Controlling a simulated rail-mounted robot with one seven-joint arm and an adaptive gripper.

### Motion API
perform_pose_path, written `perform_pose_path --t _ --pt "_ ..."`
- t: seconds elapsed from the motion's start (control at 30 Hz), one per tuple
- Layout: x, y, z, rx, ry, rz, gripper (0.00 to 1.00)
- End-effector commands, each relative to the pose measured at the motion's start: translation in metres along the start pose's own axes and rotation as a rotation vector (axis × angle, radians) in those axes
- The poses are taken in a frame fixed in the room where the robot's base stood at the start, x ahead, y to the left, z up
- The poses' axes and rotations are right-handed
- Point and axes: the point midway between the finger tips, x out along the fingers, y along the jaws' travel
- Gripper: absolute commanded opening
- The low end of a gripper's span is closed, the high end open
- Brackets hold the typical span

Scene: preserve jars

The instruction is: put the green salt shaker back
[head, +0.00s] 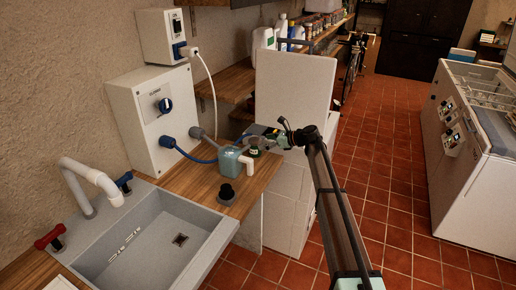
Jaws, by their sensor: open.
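A small dark green object with a pale patch (255,151), apparently the green salt shaker, is at the back right of the wooden counter, just behind and right of a blue-green container (231,164). My gripper (262,140) is at the end of my arm, reaching in from the right at this shaker. It is open, with its fingers close around or beside the shaker. The fingers are small and partly overlap it, so I cannot tell whether they touch it. The shaker's lower part is partly hidden.
A dark-capped object (227,195) stands near the counter's front edge, and a white pipe piece (246,164) beside the container. The sink (155,240) is at left, a white cabinet (293,90) behind my gripper. Shelves (315,40) hold bottles and jars.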

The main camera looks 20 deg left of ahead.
Motion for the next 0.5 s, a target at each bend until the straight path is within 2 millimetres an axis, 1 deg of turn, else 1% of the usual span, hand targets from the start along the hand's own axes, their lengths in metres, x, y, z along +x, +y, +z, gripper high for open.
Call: perform_pose_path --t 0.03,0.2,0.4,0.5 --pt "-0.013 0.001 -0.004 0.0 -0.001 -0.003 0.86" --pt "-0.051 0.001 -0.003 0.0 -0.001 -0.003 0.86" --pt "-0.089 0.0 -0.002 0.0 -0.001 -0.002 0.86" --pt "-0.102 0.0 -0.001 0.0 -0.001 -0.001 0.86"
